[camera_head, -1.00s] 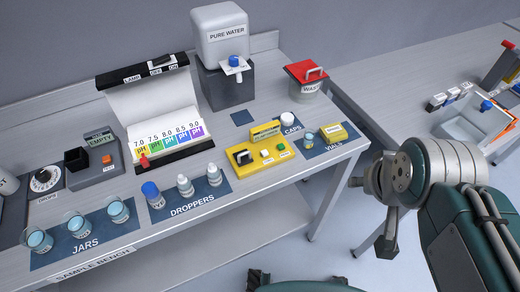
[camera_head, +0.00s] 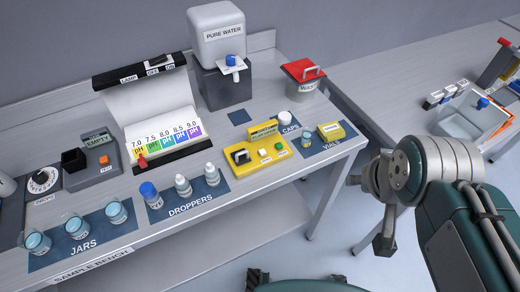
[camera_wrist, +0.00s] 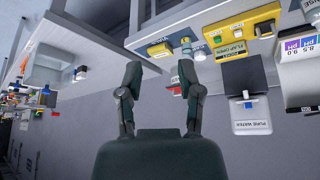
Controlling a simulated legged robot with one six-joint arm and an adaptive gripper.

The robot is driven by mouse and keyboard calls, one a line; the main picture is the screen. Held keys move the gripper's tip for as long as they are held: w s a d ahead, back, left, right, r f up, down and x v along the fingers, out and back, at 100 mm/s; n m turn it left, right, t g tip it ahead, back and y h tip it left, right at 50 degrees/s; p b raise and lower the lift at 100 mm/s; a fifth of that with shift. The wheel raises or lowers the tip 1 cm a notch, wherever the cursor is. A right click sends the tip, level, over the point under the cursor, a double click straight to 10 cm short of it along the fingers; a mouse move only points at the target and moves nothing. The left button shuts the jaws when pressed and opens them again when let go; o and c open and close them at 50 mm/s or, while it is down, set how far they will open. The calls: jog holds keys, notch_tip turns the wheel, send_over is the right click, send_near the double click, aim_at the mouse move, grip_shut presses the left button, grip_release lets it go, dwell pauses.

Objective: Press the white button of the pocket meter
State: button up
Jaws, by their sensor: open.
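The yellow pocket meter (camera_head: 251,169) lies at the front of the bench, right of the droppers. Its white button (camera_head: 262,152) sits between a black socket (camera_head: 240,155) and a green button (camera_head: 279,145). In the wrist view the meter (camera_wrist: 256,15) is upside down at upper right, with its white button (camera_wrist: 238,27) visible; its display appears to read "FLAP OPEN". My gripper (camera_head: 368,212) hangs off the bench's right front side, right of the meter and apart from it. In the wrist view my gripper (camera_wrist: 160,85) has its fingers spread, with nothing between them.
Vials (camera_head: 306,139) and a yellow box (camera_head: 331,131) stand right of the meter. Droppers (camera_head: 183,185) and jars (camera_head: 77,228) are to the left. A waste bin (camera_head: 303,79) and pure water dispenser (camera_head: 218,50) stand behind. The space between my gripper and the bench front is clear.

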dwell(0.3)
grip_shut()
dwell(1.1)
